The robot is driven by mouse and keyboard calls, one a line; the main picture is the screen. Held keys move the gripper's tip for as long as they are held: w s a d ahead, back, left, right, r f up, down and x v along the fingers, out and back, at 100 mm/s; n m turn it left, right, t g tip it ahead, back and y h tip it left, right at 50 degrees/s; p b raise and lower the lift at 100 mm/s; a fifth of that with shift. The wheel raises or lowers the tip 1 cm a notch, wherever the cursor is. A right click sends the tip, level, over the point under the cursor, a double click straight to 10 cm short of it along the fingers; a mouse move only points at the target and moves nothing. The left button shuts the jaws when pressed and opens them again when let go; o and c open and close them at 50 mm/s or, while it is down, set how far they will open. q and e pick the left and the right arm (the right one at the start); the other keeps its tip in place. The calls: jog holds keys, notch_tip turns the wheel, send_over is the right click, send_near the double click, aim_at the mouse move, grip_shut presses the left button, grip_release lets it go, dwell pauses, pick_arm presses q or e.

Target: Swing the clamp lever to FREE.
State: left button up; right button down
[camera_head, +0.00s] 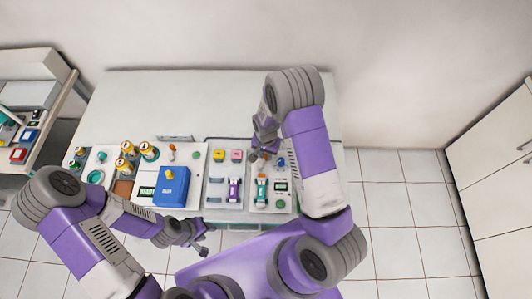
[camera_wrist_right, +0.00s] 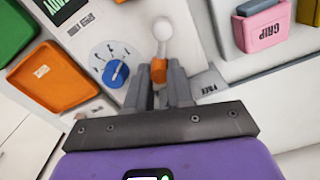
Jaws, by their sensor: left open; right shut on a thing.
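The clamp lever (camera_wrist_right: 159,71) shows in the right wrist view as an orange piece, with a pale shaft and a white ball (camera_wrist_right: 162,29) beyond it. My right gripper (camera_wrist_right: 160,82) is shut on the orange piece, a dark finger on each side. In the head view my right gripper (camera_head: 264,152) is over the back of the right-hand panel, and the arm partly hides the lever there. My left gripper (camera_head: 198,243) is open and empty in front of the table's near edge.
A blue dial (camera_wrist_right: 116,74) and an orange tray (camera_wrist_right: 55,76) lie left of the lever; a pink GRIP block (camera_wrist_right: 263,30) is at the right. The table's back (camera_head: 200,95) is clear.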

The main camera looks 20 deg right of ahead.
dwell(0.3)
jog(key=n+b, duration=0.1)
jog(key=n, duration=0.1)
jog(key=w+a+n+b, duration=0.1)
jog(key=shift+f+n, duration=0.1)
jog(key=shift+n, duration=0.3)
jog(key=n, duration=0.2)
jog(key=b, duration=0.1)
jog(key=shift+w+a+n, duration=0.25)
jog(key=shift+a+n, duration=0.1)
jog(key=shift+n, duration=0.05)
jog(key=n, duration=0.1)
jog(key=a+n+b, duration=0.1)
jog(key=n, duration=0.1)
jog(key=shift+w+a, duration=0.1)
jog(key=shift+w, duration=0.05)
jog(key=shift+a+n+b, duration=0.3)
jog(key=shift+a+n, duration=0.05)
jog(key=shift+n, duration=0.7)
jog(key=shift+a+n+b, duration=0.25)
jog(key=shift+a+n, duration=0.05)
jog(key=shift+n, duration=0.75)
jog(key=shift+a, duration=0.1)
jog(key=c, duration=1)
grip_release()
